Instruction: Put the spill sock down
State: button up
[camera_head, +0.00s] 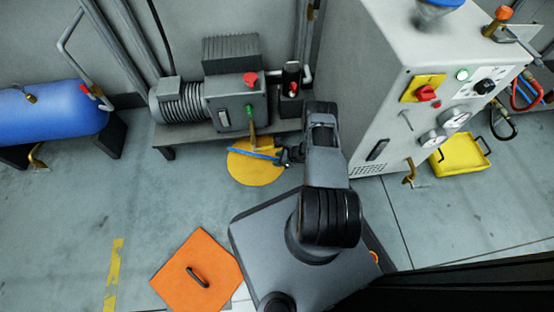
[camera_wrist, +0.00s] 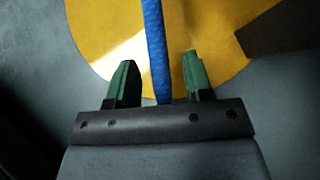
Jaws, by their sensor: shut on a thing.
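The spill sock, a thin blue roll, shows in the head view (camera_head: 252,153) over a yellow round patch (camera_head: 256,175) on the floor. In the wrist view the blue sock (camera_wrist: 156,45) runs up between the green fingers of my gripper (camera_wrist: 160,80), across the yellow patch (camera_wrist: 105,30). My gripper (camera_head: 282,155) is shut on one end of the sock, at the patch's right edge. I cannot tell whether the sock touches the patch.
A motor unit on a low bench (camera_head: 215,130) stands just behind the patch. A grey control cabinet (camera_head: 375,100) stands to the right, with a yellow tray (camera_head: 462,155) beyond it. An orange square with a black handle (camera_head: 175,280) lies in front. Floor left is mostly clear.

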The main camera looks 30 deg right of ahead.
jog(key=shift+w+d, duration=0.2)
jog(key=shift+w, duration=0.2)
jog(key=shift+w+f+b, duration=0.2)
jog(key=shift+f+b, duration=1.15)
jog(key=shift+f, duration=0.4)
jog(key=shift+f, duration=0.2)
jog(key=o, duration=1)
jog(key=shift+o, duration=0.2)
